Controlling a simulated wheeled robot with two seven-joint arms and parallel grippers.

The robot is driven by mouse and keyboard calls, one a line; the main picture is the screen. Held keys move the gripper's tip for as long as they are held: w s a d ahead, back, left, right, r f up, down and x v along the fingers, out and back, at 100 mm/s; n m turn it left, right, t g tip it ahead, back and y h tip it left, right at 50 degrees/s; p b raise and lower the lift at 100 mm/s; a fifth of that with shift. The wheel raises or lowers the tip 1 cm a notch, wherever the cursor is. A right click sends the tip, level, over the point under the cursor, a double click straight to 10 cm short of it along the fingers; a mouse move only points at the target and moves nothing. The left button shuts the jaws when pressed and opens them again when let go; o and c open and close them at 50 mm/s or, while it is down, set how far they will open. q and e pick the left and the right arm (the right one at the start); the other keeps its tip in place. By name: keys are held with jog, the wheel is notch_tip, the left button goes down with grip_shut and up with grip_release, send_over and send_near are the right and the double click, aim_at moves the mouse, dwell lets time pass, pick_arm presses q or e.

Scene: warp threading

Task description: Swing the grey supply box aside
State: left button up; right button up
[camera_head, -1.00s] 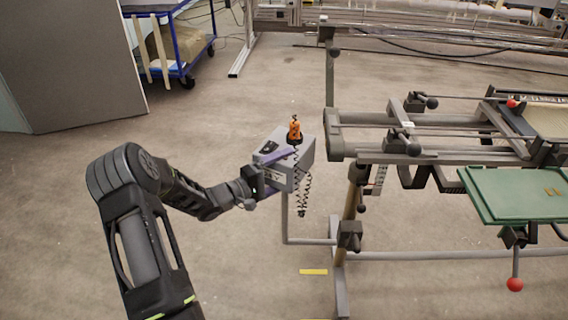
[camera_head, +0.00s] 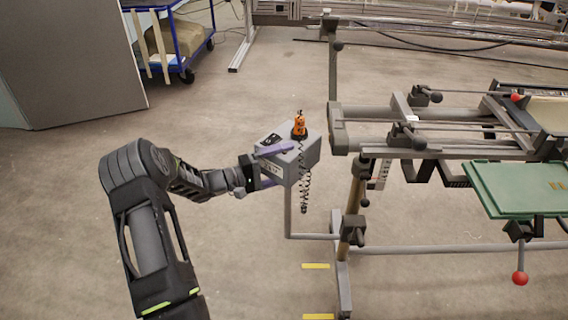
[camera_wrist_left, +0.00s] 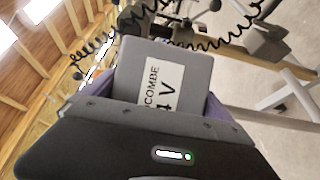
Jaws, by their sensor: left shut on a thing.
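The grey supply box (camera_head: 301,163) sits on a thin grey post left of the loom-like frame in the head view. An orange-topped tool (camera_head: 299,126) stands on it, and a black coiled cord (camera_head: 304,190) hangs down its front. My left gripper (camera_head: 279,168) is shut on the box from its left side, with one purple finger along the top and one lower down. In the left wrist view the box (camera_wrist_left: 188,66) shows a white label between the purple fingers. My right gripper is in neither view.
The metal frame (camera_head: 390,142) stands close to the right of the box, with a green board (camera_head: 515,189) and red-knobbed levers. Its grey foot and yellow floor marks (camera_head: 316,266) lie below. A blue cart (camera_head: 186,38) stands at the back left. The floor left of the box is open.

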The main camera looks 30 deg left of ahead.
pick_arm(q)
jog(key=o, duration=1.7)
jog(key=shift+s+a, duration=0.1)
jog(key=v, duration=0.7)
jog(key=shift+s+a, duration=0.2)
jog(key=shift+s, duration=0.1)
jog(key=shift+f, duration=0.1)
